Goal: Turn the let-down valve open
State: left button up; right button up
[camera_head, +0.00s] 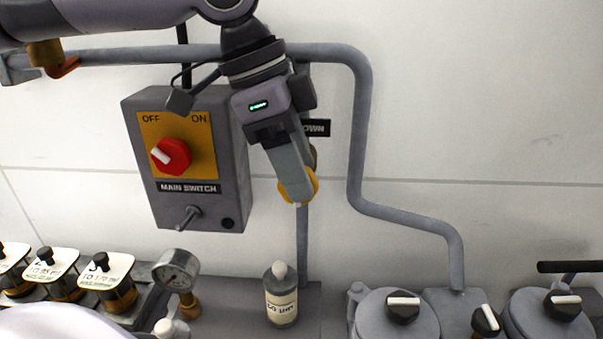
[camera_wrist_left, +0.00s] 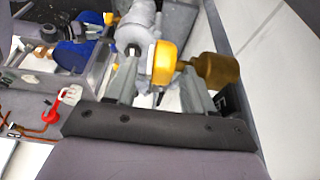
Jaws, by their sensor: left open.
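The let-down valve shows in the left wrist view as a yellow rounded handle (camera_wrist_left: 163,62) beside a brass body (camera_wrist_left: 217,70). In the head view its yellow part (camera_head: 312,184) shows at the tip of my left gripper (camera_head: 295,190), which hides most of the valve. A dark label (camera_head: 318,128) ending in "OWN" is partly covered by the gripper. In the left wrist view the open fingers of my left gripper (camera_wrist_left: 160,90) stand on either side of the yellow handle. I cannot tell whether they touch it. My right gripper is not in view.
The main switch box (camera_head: 185,160) with a red knob is just left of the gripper. Grey pipe (camera_head: 358,140) runs along the wall. Below stand a labelled bottle (camera_head: 281,300), a pressure gauge (camera_head: 176,270) and round lidded vessels (camera_head: 375,318). The wall at right is clear.

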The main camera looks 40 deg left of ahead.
pick_arm(q)
jog(key=v, duration=0.5)
jog(key=shift+r, duration=0.25)
jog(key=shift+s+f, duration=0.1)
jog(key=shift+s, duration=0.05)
